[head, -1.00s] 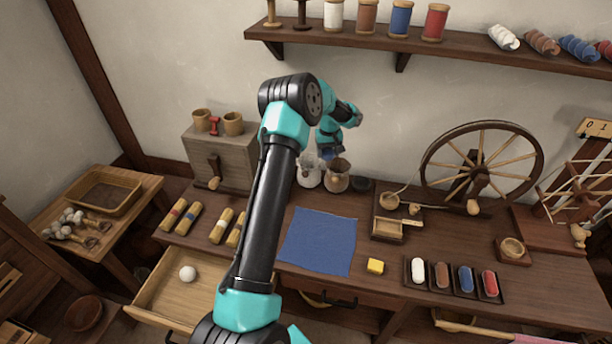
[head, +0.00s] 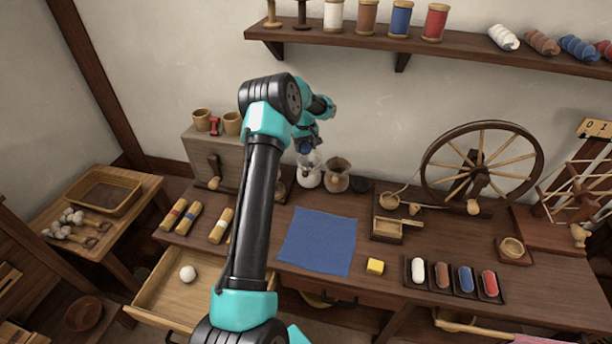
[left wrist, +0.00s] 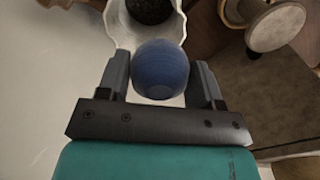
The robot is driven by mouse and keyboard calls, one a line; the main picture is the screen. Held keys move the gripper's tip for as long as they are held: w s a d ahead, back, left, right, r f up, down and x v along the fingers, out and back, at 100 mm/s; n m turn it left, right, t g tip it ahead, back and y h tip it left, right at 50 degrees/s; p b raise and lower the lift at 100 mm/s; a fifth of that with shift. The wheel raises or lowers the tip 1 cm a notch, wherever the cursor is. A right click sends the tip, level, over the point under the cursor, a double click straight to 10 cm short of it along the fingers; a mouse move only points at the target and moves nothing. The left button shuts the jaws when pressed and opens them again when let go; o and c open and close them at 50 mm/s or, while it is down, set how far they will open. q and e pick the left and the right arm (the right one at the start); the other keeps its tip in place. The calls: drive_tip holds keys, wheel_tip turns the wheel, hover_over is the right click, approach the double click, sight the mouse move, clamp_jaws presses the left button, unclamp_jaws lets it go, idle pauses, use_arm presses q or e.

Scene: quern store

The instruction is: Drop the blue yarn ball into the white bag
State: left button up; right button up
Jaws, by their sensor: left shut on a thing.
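My left gripper (head: 304,147) is shut on the blue yarn ball (left wrist: 161,69), which sits between its two fingers in the left wrist view. In the head view the ball shows only as a small dark blue patch under the gripper. The white bag (head: 309,178) stands upright at the back of the bench, with the gripper and ball above it. In the left wrist view the bag's open mouth (left wrist: 117,24) lies behind the ball, and something dark is inside it. My right gripper is not in view.
A brown bag (head: 337,182) stands just right of the white bag, with a dark round thing (head: 360,184) beside it. A wooden box (head: 202,150) with cups on top stands to the left. A blue cloth (head: 318,241) lies in front. The shelf (head: 440,41) hangs above right.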

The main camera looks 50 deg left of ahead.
sight(305, 154)
use_arm(q)
drive_tip(key=shift+f, duration=2.3)
drive_tip(key=o, duration=1)
wheel_tip(305, 154, up, 17)
drive_tip(key=shift+r, duration=0.2)
drive_tip(key=shift+f, duration=0.1)
wheel_tip(305, 154, down, 16)
drive_tip(key=shift+f, duration=0.1)
